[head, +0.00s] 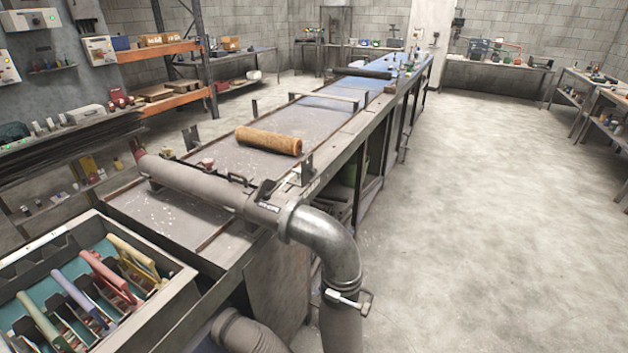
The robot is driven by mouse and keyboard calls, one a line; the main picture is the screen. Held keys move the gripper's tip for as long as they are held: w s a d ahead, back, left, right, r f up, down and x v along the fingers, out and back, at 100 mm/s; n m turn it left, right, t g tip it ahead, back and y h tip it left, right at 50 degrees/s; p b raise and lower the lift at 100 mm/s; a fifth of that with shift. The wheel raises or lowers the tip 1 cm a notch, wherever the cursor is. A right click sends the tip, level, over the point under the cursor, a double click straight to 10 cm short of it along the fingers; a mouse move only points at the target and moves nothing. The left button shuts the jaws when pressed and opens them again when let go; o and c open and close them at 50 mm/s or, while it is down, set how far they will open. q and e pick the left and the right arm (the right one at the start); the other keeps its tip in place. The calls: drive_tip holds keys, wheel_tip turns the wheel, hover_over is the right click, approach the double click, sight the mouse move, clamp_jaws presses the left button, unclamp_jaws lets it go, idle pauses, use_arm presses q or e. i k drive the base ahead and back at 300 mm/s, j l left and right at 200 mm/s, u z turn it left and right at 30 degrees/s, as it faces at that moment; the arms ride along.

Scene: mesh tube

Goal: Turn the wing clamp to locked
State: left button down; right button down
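A grey metal pipe (195,183) lies across the near end of the long bench and joins a shiny elbow (322,235) that bends down toward the floor. A clamp (346,298) with a pale lever and a dark wire loop sits around the downward pipe, below the elbow. A dark latch-like fitting (263,191) sits on the horizontal pipe near a small label. I cannot tell for sure which fitting is the wing clamp, nor whether it is locked. Neither of my grippers is in view.
A crate (180,268) with several coloured handled tools stands at the lower left. A rusty-brown roll (268,141) lies on the long bench (215,237). A ribbed hose (245,332) is at the bottom. Shelves line the left. The concrete floor (490,220) on the right is clear.

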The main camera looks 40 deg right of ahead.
sight(266, 187)
drive_tip(key=z, duration=0.85)
